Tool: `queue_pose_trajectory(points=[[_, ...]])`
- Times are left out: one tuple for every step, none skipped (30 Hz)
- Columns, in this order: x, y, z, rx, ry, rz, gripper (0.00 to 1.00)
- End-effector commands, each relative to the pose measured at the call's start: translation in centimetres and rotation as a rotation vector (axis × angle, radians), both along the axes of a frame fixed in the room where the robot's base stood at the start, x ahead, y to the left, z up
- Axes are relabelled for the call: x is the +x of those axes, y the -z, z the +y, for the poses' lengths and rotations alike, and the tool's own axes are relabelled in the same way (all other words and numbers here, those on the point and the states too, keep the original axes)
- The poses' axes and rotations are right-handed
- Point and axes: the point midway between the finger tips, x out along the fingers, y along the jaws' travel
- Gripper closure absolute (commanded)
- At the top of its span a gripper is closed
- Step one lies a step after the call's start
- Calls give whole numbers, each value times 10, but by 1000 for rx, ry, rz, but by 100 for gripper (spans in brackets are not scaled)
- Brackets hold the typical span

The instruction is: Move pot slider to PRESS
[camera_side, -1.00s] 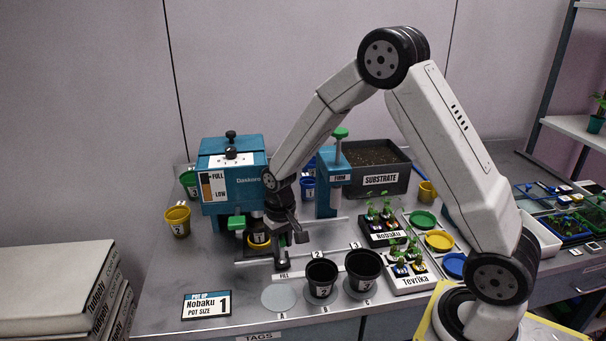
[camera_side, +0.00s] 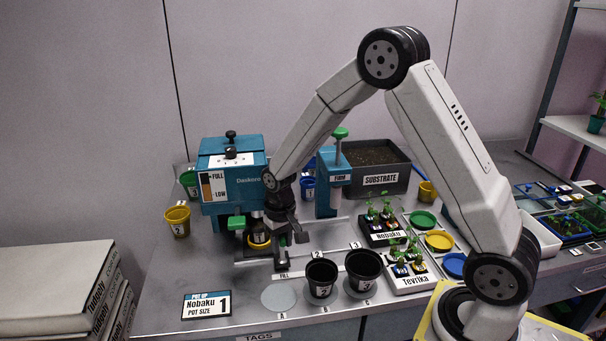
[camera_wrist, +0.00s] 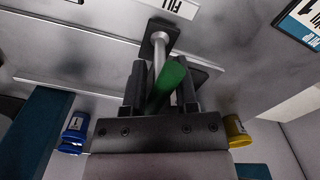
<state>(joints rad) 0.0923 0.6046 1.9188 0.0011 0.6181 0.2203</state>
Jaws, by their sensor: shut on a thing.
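The pot slider's green handle (camera_wrist: 170,82) sits between my gripper's dark fingers (camera_wrist: 162,88) in the wrist view, and they are shut on it. A grey rod (camera_wrist: 160,48) runs from it to a dark block (camera_wrist: 160,28) by the FILL label (camera_wrist: 178,5). In the side view my gripper (camera_side: 290,240) is low beside the rails, near the FILL label (camera_side: 283,274), and hides the handle. A yellow pot (camera_side: 259,241) stands under the blue dispenser (camera_side: 232,180).
Two black pots (camera_side: 321,279) stand in front of the rails. Seedling trays (camera_side: 382,232) and coloured saucers (camera_side: 438,240) lie to the right. A substrate bin (camera_side: 381,180) is behind the tower. The rails (camera_side: 320,230) look clear between gripper and tower.

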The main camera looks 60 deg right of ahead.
Motion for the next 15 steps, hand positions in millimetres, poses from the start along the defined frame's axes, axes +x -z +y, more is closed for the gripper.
queue_pose_trajectory(points=[[0,-1,0,-1,-8,-1,100],[0,-1,0,-1,-8,-1,100],[0,-1,0,-1,-8,-1,100],[0,-1,0,-1,-8,-1,100],[0,-1,0,-1,-9,-1,100],[0,-1,0,-2,-9,-2,100],[0,-1,0,-2,-9,-2,100],[0,-1,0,-2,-9,-2,100],[0,-1,0,-2,-9,-2,100],[0,-1,0,-2,-9,-2,100],[0,-1,0,-2,-9,-2,100],[-1,-1,-1,-1,-9,-1,100],[-2,-1,-2,-1,-8,-1,100],[-3,-1,-3,-1,-8,-1,100],[-5,-1,-5,-1,-8,0,100]])
